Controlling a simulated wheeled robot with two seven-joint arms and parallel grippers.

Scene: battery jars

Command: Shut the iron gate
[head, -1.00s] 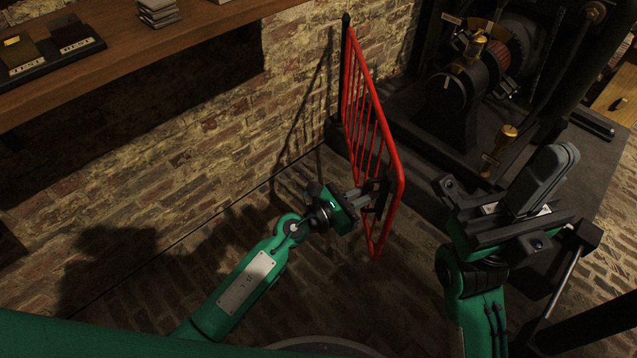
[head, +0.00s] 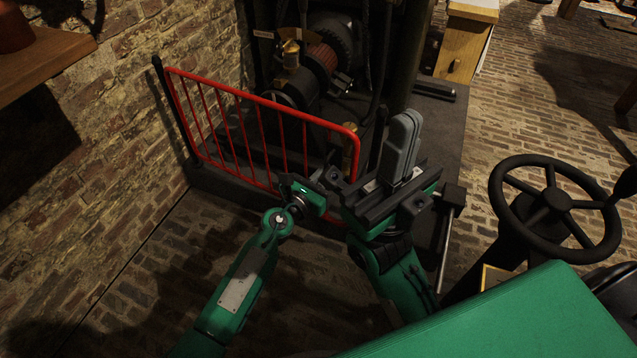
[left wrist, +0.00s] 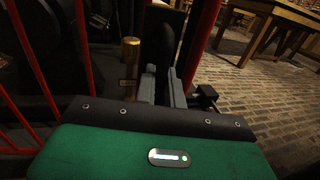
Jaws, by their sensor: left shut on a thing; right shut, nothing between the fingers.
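The iron gate (head: 262,102) is a red barred frame hung on a dark post (head: 174,112) by the brick wall. It stands across the front of the machine. Its free end is near my grippers. My left gripper (head: 334,180) is shut on a dark part at the gate's free end, probably its handle; the grip is partly hidden in the head view. In the left wrist view its grey fingers (left wrist: 164,88) close around a dark upright piece beside the red end bar (left wrist: 199,42). My right gripper (head: 402,145) is shut and empty, fingers up, just right of the gate's end.
The dark machine (head: 295,85) stands on a black plinth (head: 433,118) behind the gate. A black handwheel (head: 552,208) is at the right. A wooden shelf (head: 42,60) juts from the wall at upper left. Brick floor (head: 545,110) is open beyond the plinth.

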